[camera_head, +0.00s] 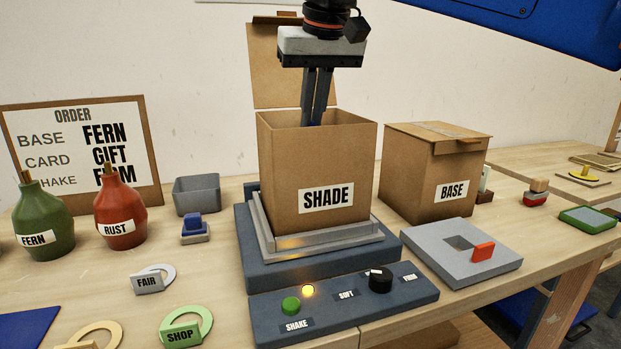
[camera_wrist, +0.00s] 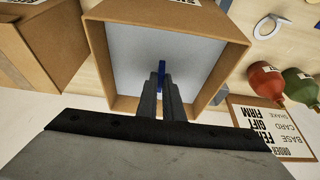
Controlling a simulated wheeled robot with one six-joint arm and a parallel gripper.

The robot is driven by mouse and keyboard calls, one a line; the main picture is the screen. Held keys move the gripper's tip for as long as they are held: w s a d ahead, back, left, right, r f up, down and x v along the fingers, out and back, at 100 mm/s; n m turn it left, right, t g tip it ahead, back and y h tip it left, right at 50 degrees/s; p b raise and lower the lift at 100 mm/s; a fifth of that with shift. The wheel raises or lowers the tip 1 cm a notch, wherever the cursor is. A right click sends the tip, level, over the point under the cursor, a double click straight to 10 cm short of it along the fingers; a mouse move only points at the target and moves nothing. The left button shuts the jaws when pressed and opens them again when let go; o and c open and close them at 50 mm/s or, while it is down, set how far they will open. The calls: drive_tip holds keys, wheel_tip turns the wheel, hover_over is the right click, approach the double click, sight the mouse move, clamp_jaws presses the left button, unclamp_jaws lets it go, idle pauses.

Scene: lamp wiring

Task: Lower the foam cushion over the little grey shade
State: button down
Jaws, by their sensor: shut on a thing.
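The cardboard box labelled SHADE (camera_head: 285,165) stands open on the stepped grey and blue stand. My gripper (camera_head: 317,120) points straight down into it, its fingertips below the rim. In the wrist view, the gripper (camera_wrist: 162,80) is shut on an upright blue tab in the middle of a pale, flat foam cushion (camera_wrist: 125,62). The cushion spans most of the box's inside and looks level. I cannot tell whether it touches what lies beneath. The little grey shade is hidden, and the box walls hide the cushion in the head view.
A closed box labelled BASE (camera_head: 420,180) stands close on the right. The box's raised lid flap (camera_head: 283,70) stands behind my gripper. A control panel (camera_head: 345,315) with a green button and a lit lamp lies in front. Green and red bottles (camera_head: 120,215) stand left.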

drive_tip(key=shift+f, duration=1.1)
idle(0.5)
drive_tip(key=c, duration=1.4)
unclamp_jaws()
drive_tip(key=shift+c, duration=0.2)
drive_tip(key=shift+r, duration=0.15)
drive_tip(key=shift+r, duration=3.85)
